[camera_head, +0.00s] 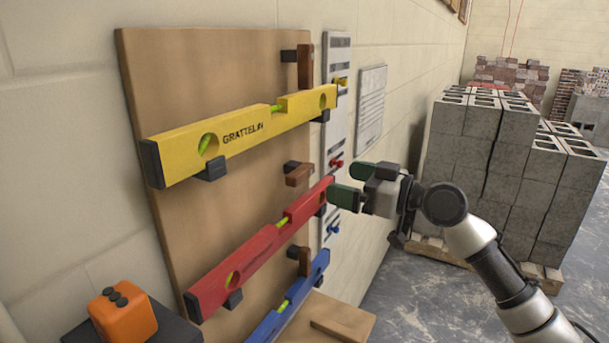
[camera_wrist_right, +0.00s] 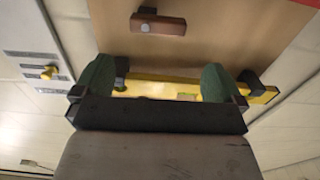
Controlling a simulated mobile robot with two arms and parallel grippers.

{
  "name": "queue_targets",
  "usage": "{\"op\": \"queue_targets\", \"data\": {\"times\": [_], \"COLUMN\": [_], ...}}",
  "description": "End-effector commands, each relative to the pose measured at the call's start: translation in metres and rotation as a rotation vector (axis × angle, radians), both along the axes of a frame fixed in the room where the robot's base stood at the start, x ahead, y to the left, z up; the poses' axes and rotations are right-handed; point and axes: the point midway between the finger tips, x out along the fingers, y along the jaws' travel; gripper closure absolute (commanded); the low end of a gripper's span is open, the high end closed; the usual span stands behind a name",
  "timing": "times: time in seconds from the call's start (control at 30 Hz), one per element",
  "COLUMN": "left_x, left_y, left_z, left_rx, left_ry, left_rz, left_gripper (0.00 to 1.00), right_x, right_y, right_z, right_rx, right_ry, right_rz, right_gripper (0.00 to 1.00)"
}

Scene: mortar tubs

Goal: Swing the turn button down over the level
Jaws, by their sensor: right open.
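A tan board (camera_head: 190,90) on the wall carries a yellow level (camera_head: 240,132), a red level (camera_head: 260,252) and a blue level (camera_head: 292,302) on black brackets. Brown wooden turn buttons sit at their right ends. The middle button (camera_head: 299,174), above the red level, lies sideways; a brown button (camera_wrist_right: 158,24) also lies sideways in the right wrist view. The upper button (camera_head: 305,67) and lower button (camera_head: 300,260) stand upright. My right gripper (camera_head: 352,184), green-tipped, is open and empty, right of the middle button. In its wrist view, the yellow level (camera_wrist_right: 145,89) appears between the fingers.
A pale strip (camera_head: 338,120) with yellow, red and blue pegs and a grey panel (camera_head: 370,108) are right of the board. Stacked grey blocks (camera_head: 480,150) stand on a pallet. An orange box (camera_head: 122,313) is lower left. Floor shows between wall and blocks.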

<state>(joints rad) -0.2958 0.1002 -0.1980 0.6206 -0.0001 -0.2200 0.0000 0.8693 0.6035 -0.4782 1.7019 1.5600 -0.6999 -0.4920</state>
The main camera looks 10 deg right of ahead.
Motion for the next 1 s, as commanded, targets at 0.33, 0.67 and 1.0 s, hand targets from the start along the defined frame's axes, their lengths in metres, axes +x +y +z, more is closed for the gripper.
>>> {"op": "queue_targets", "data": {"times": [0.33,0.67,1.0], "left_x": [-0.004,-0.004,-0.004], "left_y": [-0.026,-0.015,-0.015], "left_z": [0.024,0.032,0.032], "left_rx": [-0.033,-0.019,-0.019], "left_ry": [0.006,0.006,0.006], "left_rz": [0.005,0.002,0.004], "left_gripper": [0.57,0.57,0.57], "right_x": [0.038,0.059,0.060], "right_y": [0.051,0.080,0.081], "right_z": [0.003,0.000,-0.001], "right_rx": [0.002,0.002,0.001], "right_ry": [0.003,0.002,0.003], "right_rz": [-0.001,-0.004,-0.005], "right_gripper": [0.00,0.00,0.06]}}
